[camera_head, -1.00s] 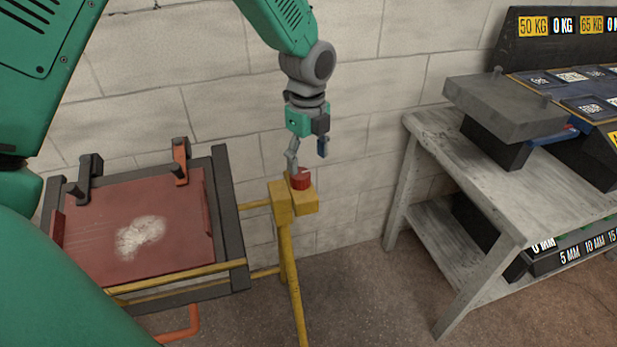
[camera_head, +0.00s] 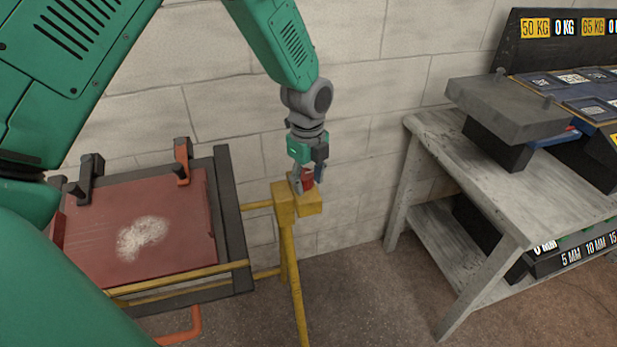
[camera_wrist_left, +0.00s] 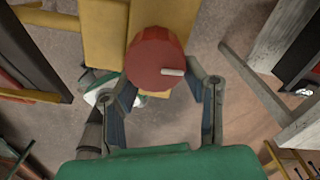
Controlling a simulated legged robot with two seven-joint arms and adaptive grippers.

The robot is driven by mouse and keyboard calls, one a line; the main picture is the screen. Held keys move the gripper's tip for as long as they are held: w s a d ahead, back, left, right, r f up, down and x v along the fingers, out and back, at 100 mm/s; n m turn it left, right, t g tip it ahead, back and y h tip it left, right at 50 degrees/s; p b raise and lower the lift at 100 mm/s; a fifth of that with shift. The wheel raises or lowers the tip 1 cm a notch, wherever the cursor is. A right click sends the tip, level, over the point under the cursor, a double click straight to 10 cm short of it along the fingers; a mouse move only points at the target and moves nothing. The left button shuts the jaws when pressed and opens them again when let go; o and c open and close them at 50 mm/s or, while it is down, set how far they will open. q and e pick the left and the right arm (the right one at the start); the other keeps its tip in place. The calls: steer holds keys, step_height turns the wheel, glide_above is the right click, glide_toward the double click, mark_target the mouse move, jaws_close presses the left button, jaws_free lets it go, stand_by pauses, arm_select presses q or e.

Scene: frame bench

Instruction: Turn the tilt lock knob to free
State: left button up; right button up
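The tilt lock knob is a red round knob (camera_head: 308,178) on a yellow block (camera_head: 308,205) at the top of a yellow post. In the left wrist view the knob (camera_wrist_left: 155,55) shows a short white mark on its face, pointing right. My left gripper (camera_head: 309,181) is down at the knob, with one finger on each side of it. In the left wrist view its fingers (camera_wrist_left: 160,80) are spread around the knob's near sides; I cannot tell whether they touch it.
A red tilted panel (camera_head: 180,225) in a dark frame, with a pale powdery patch, stands left of the post. A grey workbench (camera_head: 440,150) with a grey plate and labelled racks stands at the right. A block wall is close behind.

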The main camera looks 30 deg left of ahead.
arm_select(q)
steer(key=shift+w+a, duration=0.25)
steer(key=shift+a, duration=0.5)
steer(key=shift+w, duration=0.1)
